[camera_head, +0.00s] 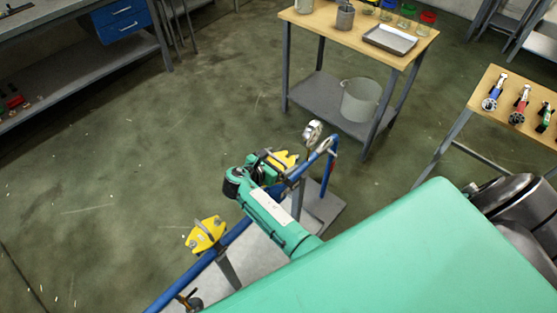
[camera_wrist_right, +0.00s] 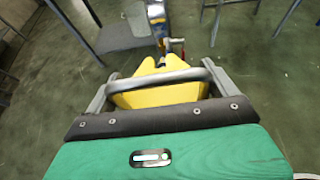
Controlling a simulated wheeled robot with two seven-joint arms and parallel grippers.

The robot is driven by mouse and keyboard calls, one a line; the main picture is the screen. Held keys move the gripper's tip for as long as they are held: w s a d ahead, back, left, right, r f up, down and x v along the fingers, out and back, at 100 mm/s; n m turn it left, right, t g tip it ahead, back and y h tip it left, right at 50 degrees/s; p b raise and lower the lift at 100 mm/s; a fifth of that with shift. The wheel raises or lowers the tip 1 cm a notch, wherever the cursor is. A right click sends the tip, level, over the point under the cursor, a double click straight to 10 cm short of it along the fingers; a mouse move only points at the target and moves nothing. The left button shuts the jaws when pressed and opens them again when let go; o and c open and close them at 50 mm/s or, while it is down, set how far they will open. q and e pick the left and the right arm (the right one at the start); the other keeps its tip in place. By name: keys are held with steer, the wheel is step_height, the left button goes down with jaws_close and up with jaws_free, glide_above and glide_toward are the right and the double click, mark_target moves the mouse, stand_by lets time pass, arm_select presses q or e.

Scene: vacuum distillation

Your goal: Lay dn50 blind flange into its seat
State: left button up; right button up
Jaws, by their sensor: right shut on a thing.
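My right gripper (camera_head: 277,161) is over the blue-railed cart in the head view. The flange's seat cannot be clearly made out. My left gripper is not in view.
A wooden table (camera_head: 330,24) with a tray is behind, and a table with tools (camera_head: 519,104) at right. Open floor lies left.

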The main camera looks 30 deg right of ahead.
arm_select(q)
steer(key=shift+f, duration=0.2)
arm_select(e)
steer(key=shift+f, duration=0.7)
